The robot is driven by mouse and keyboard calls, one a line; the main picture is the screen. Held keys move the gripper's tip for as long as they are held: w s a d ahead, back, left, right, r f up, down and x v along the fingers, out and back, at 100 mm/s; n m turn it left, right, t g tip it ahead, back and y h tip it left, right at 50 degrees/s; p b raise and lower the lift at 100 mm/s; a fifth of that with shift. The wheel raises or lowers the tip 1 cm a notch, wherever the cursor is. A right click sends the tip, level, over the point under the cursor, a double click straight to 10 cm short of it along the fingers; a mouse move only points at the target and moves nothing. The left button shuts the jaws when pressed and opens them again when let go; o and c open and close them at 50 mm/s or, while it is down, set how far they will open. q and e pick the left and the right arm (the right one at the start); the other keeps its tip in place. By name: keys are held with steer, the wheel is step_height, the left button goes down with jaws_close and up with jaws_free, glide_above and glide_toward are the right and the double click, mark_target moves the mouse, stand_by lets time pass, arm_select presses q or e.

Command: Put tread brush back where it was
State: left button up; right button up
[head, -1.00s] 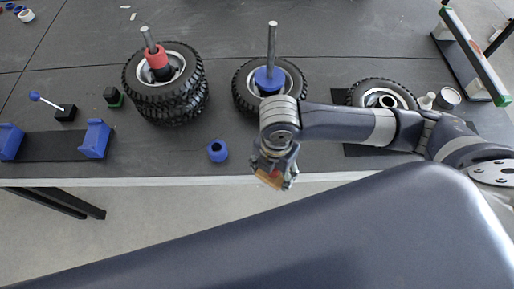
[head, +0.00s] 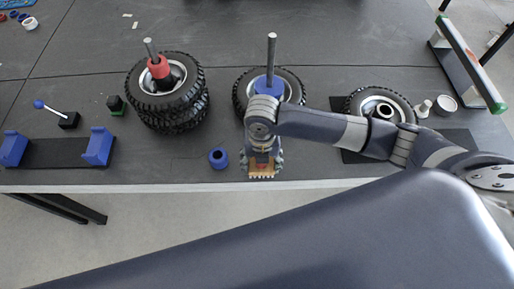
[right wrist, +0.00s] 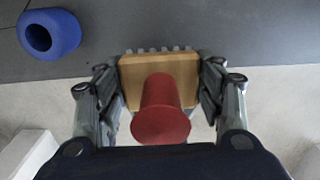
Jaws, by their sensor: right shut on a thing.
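The tread brush (head: 262,175) has a flat wooden block with a row of bristles and a red handle. My right gripper (head: 263,163) is shut on it at the front edge of the table. In the right wrist view the brush's wooden block (right wrist: 135,77) sits between the two fingers, with the red handle pointing toward the camera and the bristles on the far side. The brush overlaps the table edge in the picture; I cannot tell its height above it. My left gripper is not in view.
A blue ring (head: 218,158) lies left of the gripper. A tire with a blue hub and post (head: 240,92) stands behind it. Stacked tires with a red collar (head: 160,112) are further left, beside a blue-ended cradle (head: 55,153). Another tire (head: 360,103) lies right.

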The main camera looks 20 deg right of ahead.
steer(key=w, duration=0.4)
steer(key=w+p, duration=0.1)
steer(key=w, duration=0.1)
steer(key=shift+d+f, duration=0.2)
steer(key=shift+d, duration=0.15)
step_height(320, 180, down, 3)
steer(key=shift+p, duration=0.5)
steer(key=shift+w+f, duration=0.1)
steer(key=shift+f, duration=0.2)
steer(key=shift+f, duration=0.15)
steer(key=o, duration=1)
steer(key=shift+r, duration=0.25)
step_height(320, 180, up, 12)
steer(key=b, duration=0.1)
